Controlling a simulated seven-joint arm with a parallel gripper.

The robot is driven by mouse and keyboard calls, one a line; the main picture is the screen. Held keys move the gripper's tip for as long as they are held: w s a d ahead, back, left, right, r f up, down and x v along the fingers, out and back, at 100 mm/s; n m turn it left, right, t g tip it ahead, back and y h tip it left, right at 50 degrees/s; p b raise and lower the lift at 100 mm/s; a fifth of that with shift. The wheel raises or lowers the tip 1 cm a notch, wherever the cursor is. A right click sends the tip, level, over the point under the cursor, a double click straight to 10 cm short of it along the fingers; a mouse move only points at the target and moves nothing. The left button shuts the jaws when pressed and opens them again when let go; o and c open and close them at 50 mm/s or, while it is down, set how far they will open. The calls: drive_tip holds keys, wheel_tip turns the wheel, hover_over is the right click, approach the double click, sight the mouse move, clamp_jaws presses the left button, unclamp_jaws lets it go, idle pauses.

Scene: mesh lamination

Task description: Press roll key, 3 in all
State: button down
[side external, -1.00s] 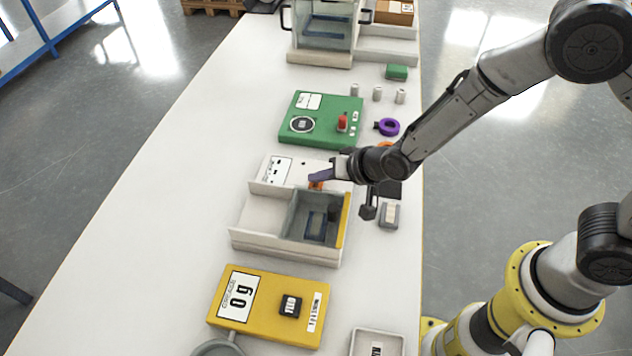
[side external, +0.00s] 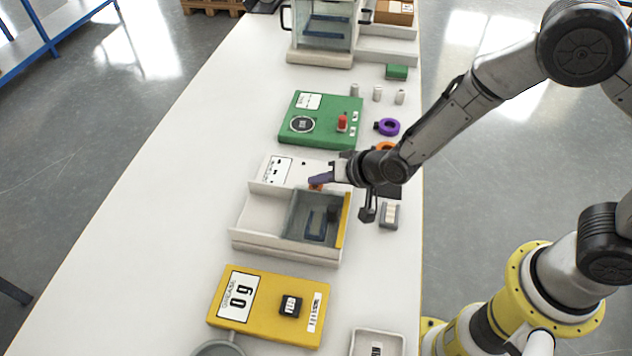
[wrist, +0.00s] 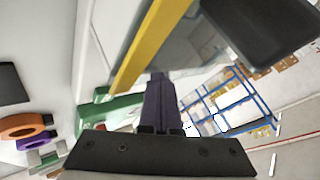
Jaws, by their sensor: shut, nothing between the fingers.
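A white and grey two-part machine (side external: 262,222) stands mid-table. Its right compartment is dark with a blue-framed piece inside, and a yellow strip (side external: 344,220) runs along its right edge. A white panel (side external: 274,168) with a label and small dark marks lies behind it. The fingers (wrist: 158,100) also show together in the wrist view. I cannot tell which part is the roll key, or whether the fingertips touch anything.
A green box (side external: 325,118) with a dial and red knob stands behind. A yellow scale (side external: 268,305) reading 0 g is in front. A purple ring (side external: 388,127), an orange ring (side external: 386,147) and small cylinders lie at the right. The table's left side is clear.

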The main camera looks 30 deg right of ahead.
drive_tip(key=shift+r, duration=0.85)
drive_tip(key=shift+r, duration=0.1)
drive_tip(key=shift+r, duration=2.4)
